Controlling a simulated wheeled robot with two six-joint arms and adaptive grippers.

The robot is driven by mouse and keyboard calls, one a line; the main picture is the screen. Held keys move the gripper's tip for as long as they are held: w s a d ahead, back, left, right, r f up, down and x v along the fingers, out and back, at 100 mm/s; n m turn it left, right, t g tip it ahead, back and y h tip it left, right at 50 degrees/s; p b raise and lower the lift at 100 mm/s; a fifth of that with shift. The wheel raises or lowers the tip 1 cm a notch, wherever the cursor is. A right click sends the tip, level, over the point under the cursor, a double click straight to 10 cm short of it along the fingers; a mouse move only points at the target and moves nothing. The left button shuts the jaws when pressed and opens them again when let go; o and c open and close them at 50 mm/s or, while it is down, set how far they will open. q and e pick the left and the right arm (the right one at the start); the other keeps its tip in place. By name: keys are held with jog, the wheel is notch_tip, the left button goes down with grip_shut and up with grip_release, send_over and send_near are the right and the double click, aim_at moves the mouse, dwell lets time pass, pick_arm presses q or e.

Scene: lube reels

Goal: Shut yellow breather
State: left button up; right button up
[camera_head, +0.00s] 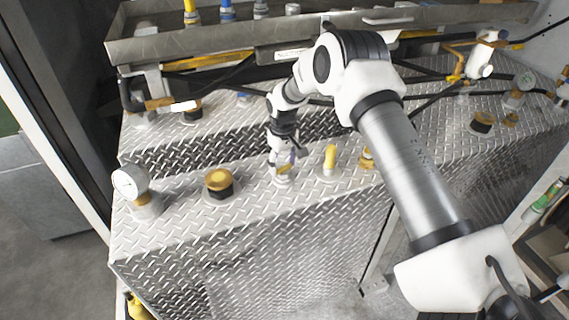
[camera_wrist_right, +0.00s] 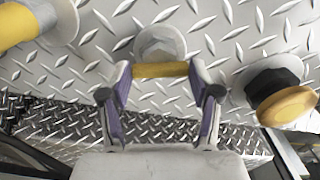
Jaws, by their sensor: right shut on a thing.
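The yellow breather (camera_head: 284,169) is a small yellow bar on a grey round fitting, standing on the diamond-plate top near its front edge. In the right wrist view its yellow bar (camera_wrist_right: 162,70) lies crosswise between the fingertips, with the grey fitting (camera_wrist_right: 160,42) behind it. My right gripper (camera_head: 285,164) reaches down onto it from above. In the right wrist view the gripper (camera_wrist_right: 160,76) has a purple-padded finger at each end of the bar and is shut on it. The fingers partly hide the breather in the head view. My left gripper is not in view.
An upright yellow piece (camera_head: 330,157) stands close to the right of the breather. A black fitting with a yellow cap (camera_head: 219,182) stands to the left, and a dial gauge (camera_head: 130,183) farther left. A metal tray (camera_head: 200,44) runs along the back.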

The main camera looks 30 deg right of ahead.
aim_at(285, 167)
jog(key=shift+r+m+p, duration=0.1)
jog(key=shift+m+p, duration=0.2)
jog(key=shift+m, duration=1.2)
jog(key=o, duration=1.1)
jog(key=shift+d, duration=0.1)
jog(key=shift+o, duration=0.2)
notch_tip(285, 167, up, 12)
